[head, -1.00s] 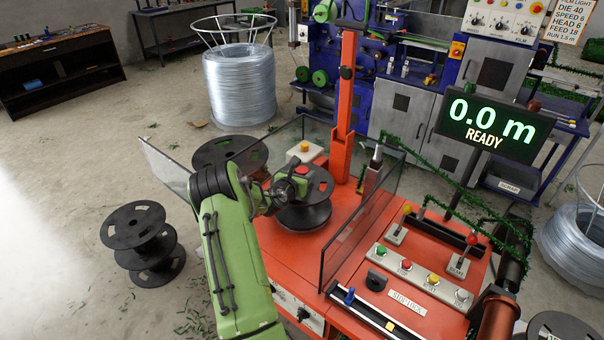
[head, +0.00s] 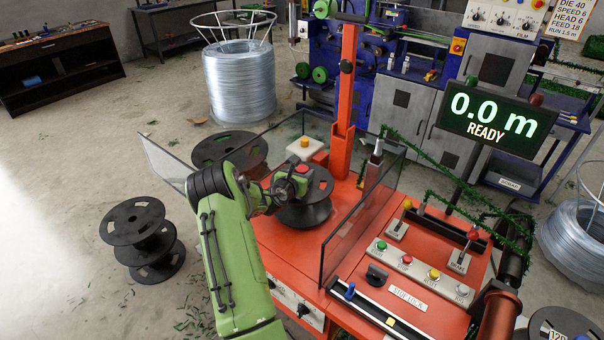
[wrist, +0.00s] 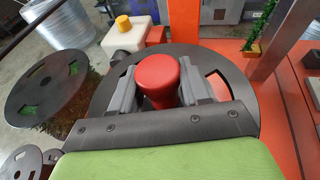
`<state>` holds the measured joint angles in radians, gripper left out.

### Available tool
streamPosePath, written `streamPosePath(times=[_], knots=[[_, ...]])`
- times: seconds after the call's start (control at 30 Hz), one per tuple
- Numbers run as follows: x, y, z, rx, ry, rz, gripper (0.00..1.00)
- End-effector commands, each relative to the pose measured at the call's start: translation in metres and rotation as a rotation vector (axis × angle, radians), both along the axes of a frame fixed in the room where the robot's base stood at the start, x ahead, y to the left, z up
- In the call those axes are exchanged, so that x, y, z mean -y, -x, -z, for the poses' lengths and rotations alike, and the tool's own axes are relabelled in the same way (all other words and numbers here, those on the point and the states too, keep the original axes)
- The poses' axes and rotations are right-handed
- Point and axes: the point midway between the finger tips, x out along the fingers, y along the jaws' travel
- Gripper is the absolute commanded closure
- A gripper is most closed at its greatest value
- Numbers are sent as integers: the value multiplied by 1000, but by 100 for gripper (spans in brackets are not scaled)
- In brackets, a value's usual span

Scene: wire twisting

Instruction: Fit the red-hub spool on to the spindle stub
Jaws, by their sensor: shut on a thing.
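The red-hub spool (head: 312,207) is dark, with a round flange and a red hub that shows in the wrist view (wrist: 158,78). My gripper (head: 292,183) is over the spool, and its two grey fingers (wrist: 160,92) are shut on the red hub from both sides. The spool is roughly upright above the orange machine top (head: 350,195); I cannot tell whether it touches it. The spindle stub is not clearly visible; a pale block (head: 304,149) with an orange-yellow top stands just behind the spool.
Clear guard panels (head: 345,235) stand on the right and back left of the orange top. An orange post (head: 345,100) rises behind. Dark spools (head: 140,240) stand on the floor at left. A control panel (head: 425,275) with levers lies at right.

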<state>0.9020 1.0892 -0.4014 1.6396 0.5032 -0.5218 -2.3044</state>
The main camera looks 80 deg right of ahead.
Motion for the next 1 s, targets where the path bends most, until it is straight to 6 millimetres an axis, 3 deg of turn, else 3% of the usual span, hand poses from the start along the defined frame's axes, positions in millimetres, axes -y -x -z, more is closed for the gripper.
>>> streamPosePath(times=[0.1, 0.13, 0.3, 0.67, 0.77, 1.0], knots=[[0, 0, 1, 0, 3, 0, 100], [0, 0, 1, 0, 3, -1, 53], [0, 0, 1, 0, 2, 0, 27], [-6, -1, 1, 0, -3, 0, 24], [-23, -5, -5, -1, -3, -2, 24], [-88, -15, -26, -2, -2, -5, 24]])
